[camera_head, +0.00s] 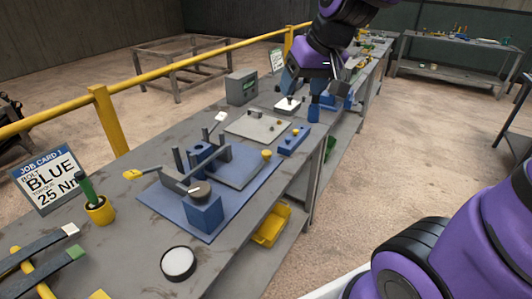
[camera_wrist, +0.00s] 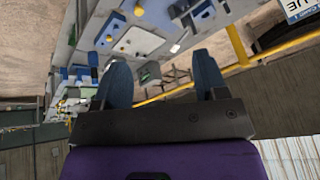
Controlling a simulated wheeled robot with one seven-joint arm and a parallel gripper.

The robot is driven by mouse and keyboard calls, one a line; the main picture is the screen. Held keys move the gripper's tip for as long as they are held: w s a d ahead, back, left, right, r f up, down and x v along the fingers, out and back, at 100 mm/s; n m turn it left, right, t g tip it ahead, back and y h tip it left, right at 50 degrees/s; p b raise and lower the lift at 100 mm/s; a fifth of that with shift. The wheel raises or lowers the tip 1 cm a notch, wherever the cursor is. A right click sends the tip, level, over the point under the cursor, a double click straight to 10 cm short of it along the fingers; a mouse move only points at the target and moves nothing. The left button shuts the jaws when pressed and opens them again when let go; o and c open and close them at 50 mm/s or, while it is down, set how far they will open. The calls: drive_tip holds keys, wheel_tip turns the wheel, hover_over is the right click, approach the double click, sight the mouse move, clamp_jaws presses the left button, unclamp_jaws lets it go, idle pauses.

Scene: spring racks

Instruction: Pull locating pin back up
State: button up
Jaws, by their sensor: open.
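My gripper (camera_head: 302,98) has blue fingers and hangs over the far part of the workbench. In the wrist view my gripper (camera_wrist: 162,78) is open, with nothing held between its fingers. A fixture plate (camera_head: 236,172) lies on a blue mat (camera_head: 215,222) at the near part of the bench. A yellow-knobbed pin (camera_head: 267,154) stands at the plate's right corner, apart from my gripper. Grey upright posts (camera_head: 178,160) stand at its left side. I cannot tell which of these is the locating pin.
A grey plate (camera_head: 255,127) and a blue block with small knobs (camera_head: 294,140) lie between the fixture and my gripper. A grey box (camera_head: 241,87) stands at the bench's back edge. A yellow rail (camera_head: 190,62) runs behind. Open floor (camera_head: 430,140) lies to the right.

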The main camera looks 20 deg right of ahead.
drive_tip(key=w+d+f+m, duration=0.1)
drive_tip(key=w+f, duration=0.9)
drive_tip(key=w, duration=0.5)
drive_tip(key=h, duration=0.2)
approach(267, 152)
drive_tip(key=shift+m+g, duration=0.3)
drive_tip(key=shift+m, duration=0.1)
drive_tip(key=x, duration=0.9)
drive_tip(key=shift+w+a, duration=0.15)
drive_tip(key=shift+w, duration=0.05)
clamp_jaws()
wheel_tip(267, 152, up, 8)
drive_tip(key=shift+w+r, duration=0.15)
drive_tip(key=shift+r, duration=0.1)
unclamp_jaws()
